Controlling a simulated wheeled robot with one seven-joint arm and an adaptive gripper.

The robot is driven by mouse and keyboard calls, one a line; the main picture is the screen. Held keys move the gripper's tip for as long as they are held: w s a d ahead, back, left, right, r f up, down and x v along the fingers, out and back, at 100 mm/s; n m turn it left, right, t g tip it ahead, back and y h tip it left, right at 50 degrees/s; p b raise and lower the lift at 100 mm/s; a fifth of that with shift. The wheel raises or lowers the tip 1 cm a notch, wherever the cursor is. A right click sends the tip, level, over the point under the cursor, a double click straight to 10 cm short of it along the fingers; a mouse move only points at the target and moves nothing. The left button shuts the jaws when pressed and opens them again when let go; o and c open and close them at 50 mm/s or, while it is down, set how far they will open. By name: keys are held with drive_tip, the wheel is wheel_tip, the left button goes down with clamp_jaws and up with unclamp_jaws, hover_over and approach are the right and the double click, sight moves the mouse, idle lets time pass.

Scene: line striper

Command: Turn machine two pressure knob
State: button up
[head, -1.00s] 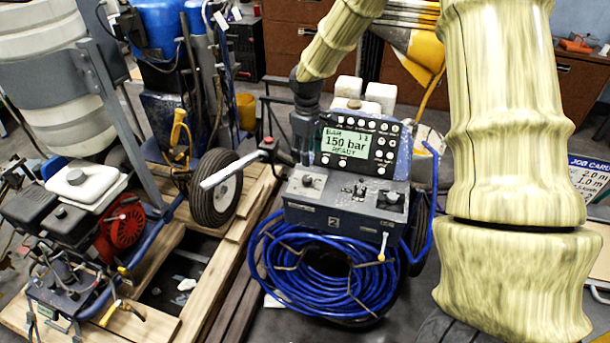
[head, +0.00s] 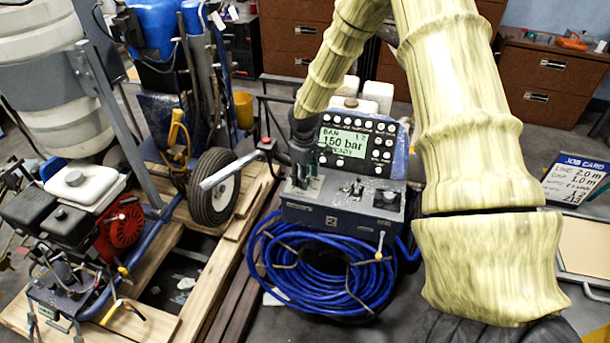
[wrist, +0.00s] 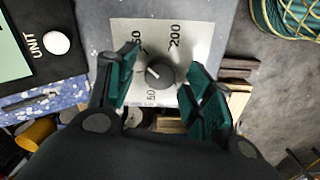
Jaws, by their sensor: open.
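The machine marked 2 (head: 335,222) stands in the middle of the head view, with a blue hose coiled on its front. Its screen (head: 345,143) reads 150 bar. The pressure knob (wrist: 160,74) is a dark round knob with a pale pointer line on a light plate (wrist: 192,36) with numbers, among them 200 and 50. My gripper (wrist: 163,84) is open, with one green-padded finger on each side of the knob. Whether the pads touch it I cannot tell. In the head view my gripper (head: 303,182) is over the left of the control panel and hides the knob there.
A lever with a pale handle (head: 231,170) sticks out left of the panel. Other controls (head: 390,196) sit on the panel's right. A pallet with an engine unit (head: 75,185) stands at the left. A job card (head: 577,179) is at the right.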

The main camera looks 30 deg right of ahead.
drive_tip(key=shift+f, duration=0.2)
drive_tip(key=c, duration=1)
drive_tip(key=shift+m, duration=0.3)
drive_tip(key=shift+m, duration=0.5)
drive_tip(key=o, duration=1)
drive_tip(key=shift+r, duration=0.15)
